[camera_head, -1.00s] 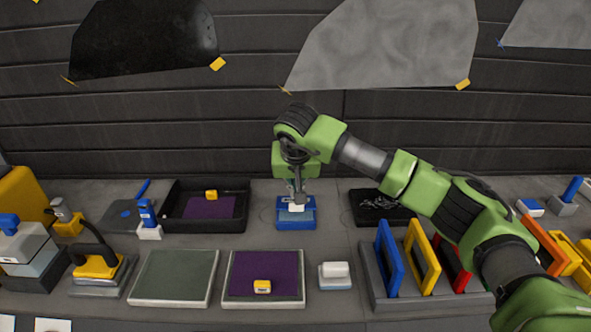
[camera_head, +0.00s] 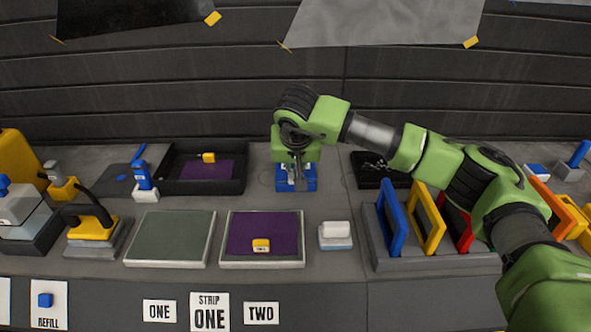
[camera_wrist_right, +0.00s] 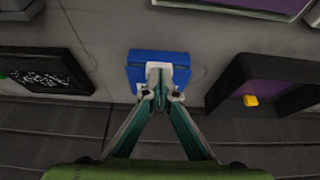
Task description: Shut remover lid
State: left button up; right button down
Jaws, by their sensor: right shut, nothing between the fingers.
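The remover box (camera_head: 310,184) is a small blue box at the back middle of the bench, with a white patch on it. It also shows in the wrist view (camera_wrist_right: 141,72), where its blue top looks flat. My right gripper (camera_head: 295,182) is over the box from above, its fingers shut and empty. In the wrist view the fingertips (camera_wrist_right: 161,94) are at the white patch on the near side of the box. I cannot tell if they touch it. The fingers hide part of the box, and I cannot tell if the lid is fully down. My left gripper is not in view.
A black tray (camera_head: 244,181) stands left of the box. A dark tray with small bits (camera_head: 366,180) stands right of it. A purple pad (camera_head: 264,229), a white block (camera_head: 335,231) and a rack of coloured frames (camera_head: 380,261) are in front. Bare bench surrounds the box.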

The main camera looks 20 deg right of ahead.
jog(key=shift+s+f, duration=0.15)
jog(key=shift+f, duration=0.05)
jog(key=shift+r, duration=0.15)
